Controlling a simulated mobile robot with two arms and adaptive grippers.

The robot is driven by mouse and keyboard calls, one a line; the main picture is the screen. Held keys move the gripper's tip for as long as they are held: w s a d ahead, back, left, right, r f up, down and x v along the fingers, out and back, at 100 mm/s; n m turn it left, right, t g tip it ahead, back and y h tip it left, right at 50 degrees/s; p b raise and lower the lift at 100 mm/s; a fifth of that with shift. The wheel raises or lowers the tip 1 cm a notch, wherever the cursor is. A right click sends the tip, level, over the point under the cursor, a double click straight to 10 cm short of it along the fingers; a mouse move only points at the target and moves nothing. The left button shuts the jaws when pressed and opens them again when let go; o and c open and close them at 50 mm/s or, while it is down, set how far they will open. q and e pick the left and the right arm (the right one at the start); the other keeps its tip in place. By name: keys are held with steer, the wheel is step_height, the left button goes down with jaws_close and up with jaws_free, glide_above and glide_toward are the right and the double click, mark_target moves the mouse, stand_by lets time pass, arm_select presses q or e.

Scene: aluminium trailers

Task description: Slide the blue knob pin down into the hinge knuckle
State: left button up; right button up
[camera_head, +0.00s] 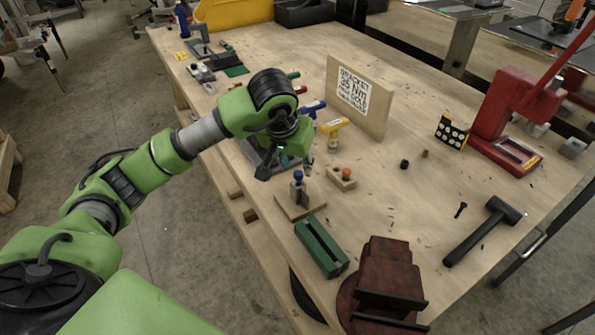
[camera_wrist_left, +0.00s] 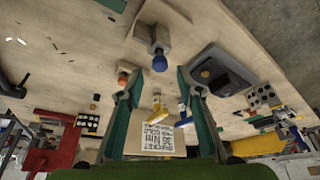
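The blue knob pin (camera_head: 298,176) stands upright at a grey metal hinge piece (camera_head: 298,190) on a small wooden base (camera_head: 290,209), near the table's front edge. How deep the pin sits in the knuckle cannot be told. The wrist view shows the blue knob (camera_wrist_left: 159,61) just beyond the fingertips, roughly centred between them, with the wooden base (camera_wrist_left: 166,15) behind it. My left gripper (camera_head: 285,168) is open and empty, behind and slightly left of the knob in the head view; its two fingers (camera_wrist_left: 157,82) are spread wide in the wrist view. My right gripper is not in view.
A wooden block with an orange knob (camera_head: 346,174) stands right of the hinge. A green channel block (camera_head: 321,248) and a dark red vise (camera_head: 381,275) are nearer. A sign board (camera_head: 357,95) stands behind. A hammer (camera_head: 484,230) lies at right; the middle table is mostly clear.

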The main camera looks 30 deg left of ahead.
arm_select(q)
steer(key=b+v, duration=0.1)
steer(key=v, duration=0.7)
steer(key=shift+s, duration=0.1)
